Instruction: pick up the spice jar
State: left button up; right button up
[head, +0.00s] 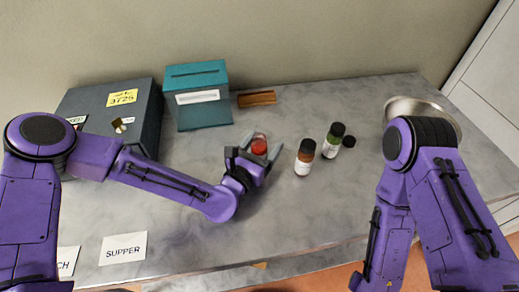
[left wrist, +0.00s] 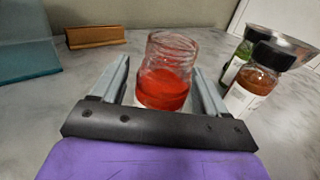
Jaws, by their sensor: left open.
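A clear glass jar with red contents and no lid on it (head: 259,143) stands upright on the grey counter. My left gripper (head: 262,153) is open, with one finger on each side of this jar. In the left wrist view the jar (left wrist: 164,82) stands between the fingers (left wrist: 161,75), with a visible gap on the right; its base is hidden by the gripper. Two more jars with black lids stand to the right: one with brown-red contents (head: 304,158) and one with green contents (head: 332,141). My right arm shows, but its gripper is out of view.
A loose black lid (head: 349,141) lies beside the green jar. A metal bowl (head: 423,105) is at the right. A teal box (head: 198,90), a wooden block (head: 256,98) and a dark grey box (head: 140,115) stand at the back. A "SUPPER" card (head: 123,248) lies near the front edge.

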pick_arm(q)
jog(key=c, duration=1.1)
jog(key=shift+c, duration=0.2)
